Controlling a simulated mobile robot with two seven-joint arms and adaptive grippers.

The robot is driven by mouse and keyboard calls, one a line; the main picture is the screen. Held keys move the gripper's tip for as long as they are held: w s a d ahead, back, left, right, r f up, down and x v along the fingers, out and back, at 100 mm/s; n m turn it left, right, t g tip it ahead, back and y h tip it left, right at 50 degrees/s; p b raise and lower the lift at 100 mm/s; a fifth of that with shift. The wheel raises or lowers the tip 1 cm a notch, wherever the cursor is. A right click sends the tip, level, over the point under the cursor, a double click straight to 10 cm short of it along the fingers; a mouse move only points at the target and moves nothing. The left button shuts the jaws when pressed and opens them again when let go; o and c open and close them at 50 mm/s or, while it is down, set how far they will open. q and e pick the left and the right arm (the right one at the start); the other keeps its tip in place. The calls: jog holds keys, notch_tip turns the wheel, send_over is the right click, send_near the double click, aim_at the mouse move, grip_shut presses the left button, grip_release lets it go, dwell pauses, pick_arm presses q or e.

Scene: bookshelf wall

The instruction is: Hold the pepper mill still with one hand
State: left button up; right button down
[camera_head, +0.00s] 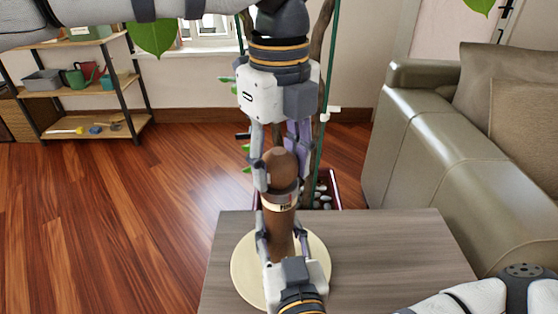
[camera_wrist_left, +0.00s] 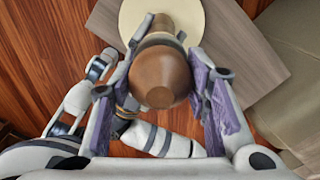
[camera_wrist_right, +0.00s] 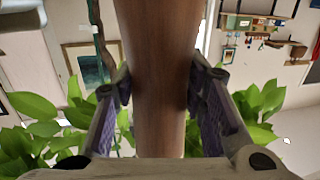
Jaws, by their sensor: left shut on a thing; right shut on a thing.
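The brown wooden pepper mill (camera_head: 281,222) stands upright on a pale round board (camera_head: 243,272) on the table. It has a round top knob, a dark collar and a light label band. My left gripper (camera_head: 279,186) reaches down from above and is shut on its top, around the knob and collar. The left wrist view shows the knob (camera_wrist_left: 162,78) between its fingers. My right gripper (camera_head: 280,240) comes from the near side and is shut on the lower body. The right wrist view shows the body (camera_wrist_right: 160,80) between its fingers. The mill's base is partly hidden.
The grey wooden table (camera_head: 400,255) is bare to the right of the board. A grey-green sofa (camera_head: 415,150) stands at the right. A plant with a green pole (camera_head: 329,70) stands behind the table. A shelf (camera_head: 75,95) with pots stands at the back left.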

pick_arm(q)
jog(key=shift+f, duration=0.1)
jog(key=m, duration=0.5)
jog(key=shift+m, duration=0.4)
jog(key=m, duration=0.6)
jog(key=shift+s, duration=0.1)
jog(key=m, duration=0.6)
jog(key=shift+m, duration=0.4)
jog(key=m, duration=0.5)
jog(key=o, duration=1.2)
